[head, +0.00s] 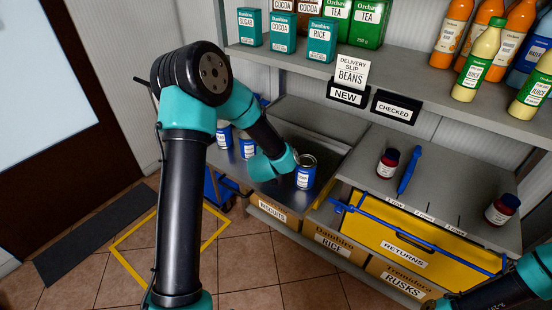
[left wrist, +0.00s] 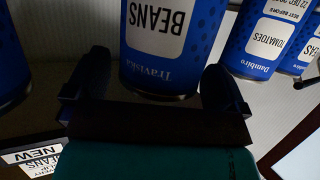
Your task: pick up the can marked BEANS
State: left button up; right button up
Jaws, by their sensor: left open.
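The can marked BEANS (left wrist: 172,40) is blue with a white label and shows upside down in the left wrist view. In the head view a blue can (head: 305,176) with a silver lid stands upright on the dark shelf, right beside my left wrist; its label is too small to read there. My left gripper (left wrist: 152,92) is open, with one finger on each side of the BEANS can; I cannot tell whether they touch it. In the head view my left wrist hides the fingers. My right arm shows at the lower right, but its gripper is out of view.
A TOMATOES can (left wrist: 262,42) stands near the BEANS can, and another blue can (left wrist: 12,60) is on the other side. A delivery slip (head: 351,74) reads BEANS above a NEW sign. Jars and a blue pen-like object (head: 409,170) occupy the right counter (head: 450,185).

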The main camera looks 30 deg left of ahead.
pick_arm(q)
jog(key=shift+w+a+f, duration=0.15)
jog(key=shift+w+f, duration=0.05)
jog(key=shift+w, duration=0.3)
jog(key=c, duration=1.7)
jog(key=shift+r, duration=0.1)
jog(key=shift+r, duration=0.55)
notch_tip(320, 180, up, 3)
jog(key=shift+f, duration=0.15)
jog(key=s+d, duration=0.2)
jog(key=s, duration=0.2)
jog(key=s+d, duration=0.3)
jog(key=s, duration=0.2)
jog(key=s+d+r, duration=0.1)
jog(key=s+d, duration=0.2)
jog(key=s, duration=0.1)
jog(key=shift+s+d, duration=0.15)
jog(key=shift+s, duration=0.2)
